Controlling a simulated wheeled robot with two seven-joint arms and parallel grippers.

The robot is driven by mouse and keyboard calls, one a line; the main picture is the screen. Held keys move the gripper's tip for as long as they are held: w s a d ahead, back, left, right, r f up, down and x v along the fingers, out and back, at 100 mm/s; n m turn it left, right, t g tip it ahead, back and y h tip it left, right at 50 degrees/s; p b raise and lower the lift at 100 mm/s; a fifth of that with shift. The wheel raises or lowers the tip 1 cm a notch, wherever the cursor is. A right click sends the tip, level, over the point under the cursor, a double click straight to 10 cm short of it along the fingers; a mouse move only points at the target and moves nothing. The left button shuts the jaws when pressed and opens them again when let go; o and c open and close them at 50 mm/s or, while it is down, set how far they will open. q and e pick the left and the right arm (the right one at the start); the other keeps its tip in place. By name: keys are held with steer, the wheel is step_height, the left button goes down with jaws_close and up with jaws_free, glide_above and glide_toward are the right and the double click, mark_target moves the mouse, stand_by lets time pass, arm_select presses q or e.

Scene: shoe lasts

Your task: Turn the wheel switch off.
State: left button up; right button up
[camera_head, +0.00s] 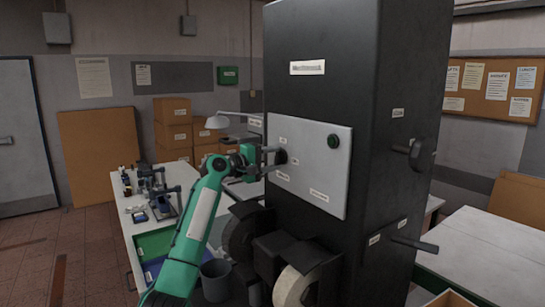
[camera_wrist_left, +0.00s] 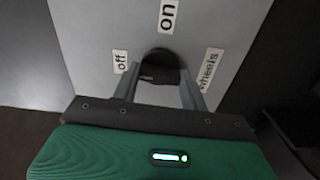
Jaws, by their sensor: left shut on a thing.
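The wheel switch (camera_head: 281,157) is a dark round knob on the light grey panel (camera_head: 315,170) of a tall black machine. In the left wrist view the knob (camera_wrist_left: 160,57) sits between labels reading "off" at left, "on" at top and "wheels" at right. My left gripper (camera_head: 273,159) reaches the panel from the left. In the wrist view its two grey fingers (camera_wrist_left: 160,78) stand on either side of the knob, shut on it. Which label the knob points to cannot be told. My right gripper is not in view.
A dark green round button (camera_head: 333,141) is at the panel's upper right. Wheels (camera_head: 293,286) stick out below the panel. Black handles (camera_head: 420,153) project from the machine's right side. A white bench (camera_head: 121,215) with tools and trays stands at left, a white table (camera_head: 490,250) at right.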

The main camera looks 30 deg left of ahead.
arm_select(q)
steer(key=shift+n, duration=0.4)
steer(key=o, duration=1)
steer(key=shift+s+a+f, duration=0.1)
steer(key=shift+s+a, duration=0.05)
steer(key=b+v, duration=0.6)
steer(key=v, duration=0.7)
steer(key=shift+s, duration=0.15)
